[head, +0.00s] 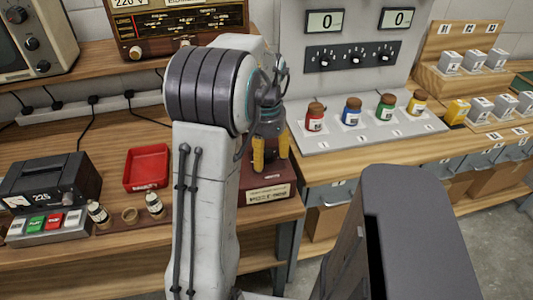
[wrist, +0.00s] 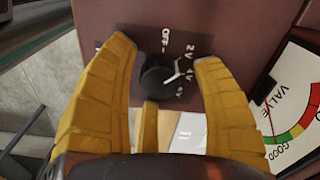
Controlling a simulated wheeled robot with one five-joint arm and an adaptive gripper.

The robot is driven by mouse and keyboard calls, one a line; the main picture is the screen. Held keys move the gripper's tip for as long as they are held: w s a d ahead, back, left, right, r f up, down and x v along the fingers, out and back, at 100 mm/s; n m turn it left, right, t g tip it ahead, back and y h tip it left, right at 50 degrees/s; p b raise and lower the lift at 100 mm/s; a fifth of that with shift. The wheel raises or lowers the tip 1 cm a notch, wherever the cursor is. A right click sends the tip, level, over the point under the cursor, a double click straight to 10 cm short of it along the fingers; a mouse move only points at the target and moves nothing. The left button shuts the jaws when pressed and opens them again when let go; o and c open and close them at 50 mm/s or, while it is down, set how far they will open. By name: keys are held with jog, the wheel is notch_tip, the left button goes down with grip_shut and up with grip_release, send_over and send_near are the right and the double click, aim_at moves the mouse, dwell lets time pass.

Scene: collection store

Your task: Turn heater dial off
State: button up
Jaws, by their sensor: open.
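The heater dial (wrist: 158,76) is a black round knob on a maroon panel (wrist: 225,22), with OFF, 2V, 4V and 6V printed around it. Its white pointer line points right, near the 4V mark. My gripper (wrist: 165,55) is open, with yellow fingers on the left and right of the dial, apart from it. A narrower yellow finger shows just below the dial; I cannot tell if it touches. In the head view, my gripper (head: 270,152) points down over the maroon box (head: 270,188) at the right of the wooden bench. The dial is hidden there.
A VALVE meter (wrist: 295,105) with green and red bands is right of the dial. On the bench are a red tray (head: 147,167), small bottles (head: 97,212) and a black device (head: 50,182). A grey panel at right holds coloured jars (head: 352,110).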

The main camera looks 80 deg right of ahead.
jog(key=c, duration=1.2)
grip_shut()
jog(key=shift+n, duration=0.3)
jog(key=n+p, duration=0.1)
jog(key=n, duration=0.2)
jog(key=shift+n, duration=0.4)
grip_release()
jog(key=shift+a+f+n, duration=0.1)
jog(key=shift+n, duration=2.1)
